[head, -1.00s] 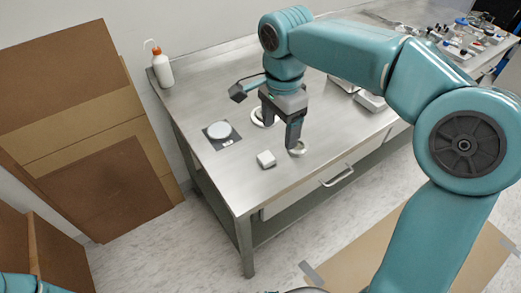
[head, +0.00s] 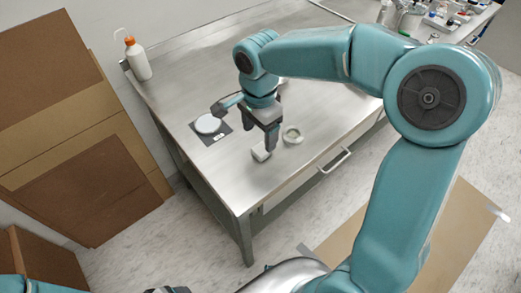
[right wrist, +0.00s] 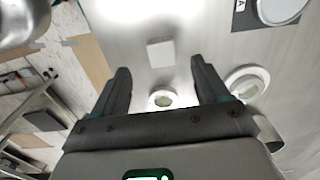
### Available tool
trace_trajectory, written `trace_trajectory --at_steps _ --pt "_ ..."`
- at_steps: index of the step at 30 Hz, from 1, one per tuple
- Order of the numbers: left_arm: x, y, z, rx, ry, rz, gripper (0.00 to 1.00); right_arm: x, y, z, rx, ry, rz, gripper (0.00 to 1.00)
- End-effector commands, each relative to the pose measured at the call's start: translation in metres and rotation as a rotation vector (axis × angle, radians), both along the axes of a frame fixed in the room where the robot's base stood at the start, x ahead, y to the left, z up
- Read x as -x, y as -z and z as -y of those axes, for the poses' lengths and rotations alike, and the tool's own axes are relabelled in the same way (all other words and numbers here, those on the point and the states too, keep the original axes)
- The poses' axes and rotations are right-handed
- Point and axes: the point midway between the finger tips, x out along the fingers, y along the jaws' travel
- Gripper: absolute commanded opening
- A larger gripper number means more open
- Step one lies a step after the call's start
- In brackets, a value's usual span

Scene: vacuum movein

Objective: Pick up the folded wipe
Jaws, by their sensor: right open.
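The folded wipe is a small white block (head: 261,155) on the metal table near its front edge. In the right wrist view the wipe (right wrist: 160,52) lies ahead of my fingertips, about midway between them. My right gripper (head: 267,146) points down just above and behind the wipe in the head view, and partly covers it. In the right wrist view my right gripper (right wrist: 160,68) is open, with nothing between its fingers. I cannot tell the exact height gap. My left gripper does not show clearly; only a bit of teal arm is at the lower left.
A small round dish (head: 292,135) stands just right of the gripper. A second round dish (right wrist: 247,82) shows in the right wrist view. A white disc on a dark plate (head: 208,124) lies to the left. A bottle (head: 137,58) stands at the back corner. A drawer handle (head: 334,161) juts out in front.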

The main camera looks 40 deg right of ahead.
Motion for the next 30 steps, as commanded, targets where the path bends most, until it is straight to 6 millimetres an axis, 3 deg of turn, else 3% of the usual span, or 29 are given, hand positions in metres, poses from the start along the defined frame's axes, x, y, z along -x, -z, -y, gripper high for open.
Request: trace_trajectory --at_steps 8,15,24,30 --pt "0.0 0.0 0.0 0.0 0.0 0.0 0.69 -0.002 0.026 0.002 0.0 0.0 -0.002 0.74" --pt "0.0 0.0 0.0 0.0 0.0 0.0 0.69 -0.005 0.063 0.004 0.0 0.0 -0.002 0.74" --pt "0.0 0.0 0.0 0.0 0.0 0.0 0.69 -0.007 0.068 0.004 0.0 0.0 0.001 0.74" --pt "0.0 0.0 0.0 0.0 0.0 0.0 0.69 -0.007 0.068 0.003 0.0 0.0 0.001 0.15"
